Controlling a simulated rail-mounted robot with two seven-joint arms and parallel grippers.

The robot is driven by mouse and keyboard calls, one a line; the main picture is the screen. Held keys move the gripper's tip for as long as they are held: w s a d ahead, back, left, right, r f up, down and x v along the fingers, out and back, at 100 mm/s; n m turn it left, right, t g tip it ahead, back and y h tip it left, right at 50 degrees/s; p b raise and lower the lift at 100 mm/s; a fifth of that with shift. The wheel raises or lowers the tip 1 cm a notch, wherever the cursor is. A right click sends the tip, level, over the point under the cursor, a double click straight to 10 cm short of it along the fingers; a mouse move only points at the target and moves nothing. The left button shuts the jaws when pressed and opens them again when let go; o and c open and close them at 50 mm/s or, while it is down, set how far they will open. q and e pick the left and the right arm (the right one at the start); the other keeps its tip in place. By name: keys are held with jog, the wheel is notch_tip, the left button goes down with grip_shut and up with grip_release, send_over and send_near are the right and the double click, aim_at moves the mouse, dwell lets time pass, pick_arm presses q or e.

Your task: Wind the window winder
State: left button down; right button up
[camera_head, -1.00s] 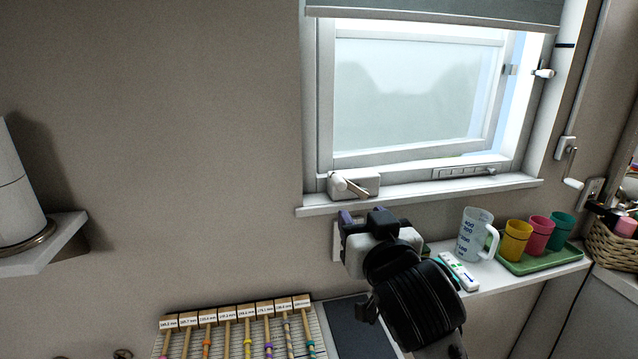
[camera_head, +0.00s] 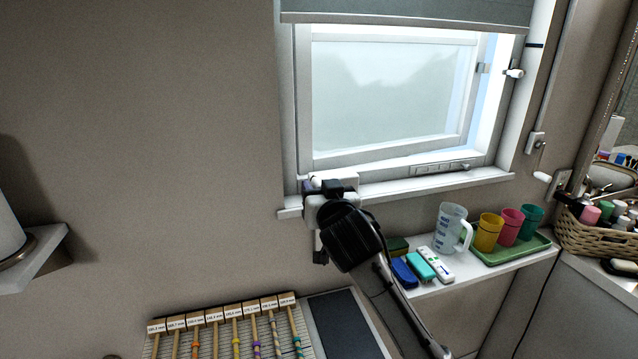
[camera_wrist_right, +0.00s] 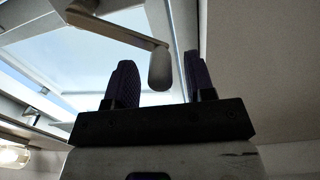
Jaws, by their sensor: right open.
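The window winder (camera_head: 349,180) is a white box with a crank, at the lower left of the window frame. In the head view my right gripper mostly hides it. In the right wrist view the crank arm (camera_wrist_right: 118,30) reaches down to a pale rounded knob (camera_wrist_right: 159,70). My right gripper (camera_head: 325,186) is up at the winder, with its dark ridged fingers open. In the right wrist view the knob appears between the two fingers, and I cannot tell if either touches it. The window (camera_head: 390,95) stands ajar, with a gap at its right side. My left gripper is not in view.
A shelf (camera_head: 480,276) below the sill (camera_head: 440,188) holds a measuring jug (camera_head: 450,228), coloured cups on a green tray (camera_head: 510,252) and small blue, teal and white items. A rack of labelled rods (camera_head: 225,330) lies below.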

jog(key=shift+w+a, duration=0.2)
jog(key=shift+w, duration=0.35)
grip_shut()
dwell(0.4)
